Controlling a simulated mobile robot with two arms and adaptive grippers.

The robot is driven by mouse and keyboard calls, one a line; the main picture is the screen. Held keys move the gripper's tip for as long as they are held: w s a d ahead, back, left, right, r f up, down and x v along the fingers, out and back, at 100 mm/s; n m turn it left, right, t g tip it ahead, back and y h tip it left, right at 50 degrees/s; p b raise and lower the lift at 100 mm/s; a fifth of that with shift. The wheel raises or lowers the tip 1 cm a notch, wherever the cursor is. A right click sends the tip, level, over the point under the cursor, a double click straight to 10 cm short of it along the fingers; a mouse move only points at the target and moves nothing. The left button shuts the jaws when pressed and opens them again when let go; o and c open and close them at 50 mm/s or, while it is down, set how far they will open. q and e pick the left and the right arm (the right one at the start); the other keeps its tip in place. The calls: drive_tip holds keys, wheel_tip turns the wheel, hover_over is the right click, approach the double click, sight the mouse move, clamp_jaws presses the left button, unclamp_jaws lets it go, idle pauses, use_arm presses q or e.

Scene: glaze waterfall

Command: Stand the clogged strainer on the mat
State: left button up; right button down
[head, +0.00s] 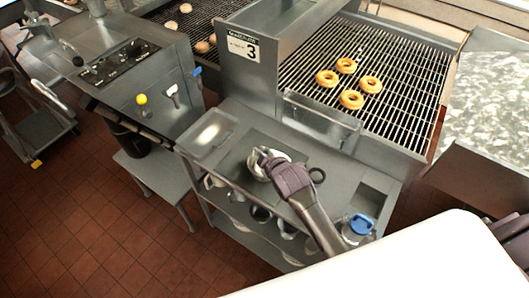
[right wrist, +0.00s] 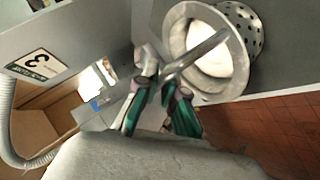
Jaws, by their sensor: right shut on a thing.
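The strainer (right wrist: 242,43) is a perforated metal cup with a wide rim, filled with pale material, in the right wrist view. In the head view its pale rim (head: 257,168) shows partly behind my right gripper (head: 272,165). In the right wrist view my right gripper (right wrist: 160,85) is shut on the strainer's bar-like handle. The dark mat (head: 234,161) lies on the cart top, and the strainer is over or on it. I cannot tell whether its base touches the mat. My left gripper is not in view.
A light tray (head: 209,135) is at the cart's left end. A blue-lidded container (head: 360,226) stands at the right end. Cups sit on the shelf below. Behind, a conveyor grid (head: 400,85) carries several doughnuts, beside a panel marked 3 (head: 243,47).

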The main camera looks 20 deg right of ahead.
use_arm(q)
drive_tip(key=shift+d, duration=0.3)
use_arm(e)
drive_tip(key=shift+f, duration=0.15)
drive_tip(key=c, duration=1.7)
unclamp_jaws()
drive_tip(key=shift+f, duration=0.2)
drive_tip(key=shift+c, duration=0.2)
drive_tip(key=o, duration=0.4)
drive_tip(key=shift+o, duration=0.2)
drive_tip(key=shift+r, duration=0.25)
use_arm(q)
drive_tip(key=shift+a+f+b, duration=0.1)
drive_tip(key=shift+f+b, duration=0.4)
use_arm(e)
drive_tip(key=v, duration=1.2)
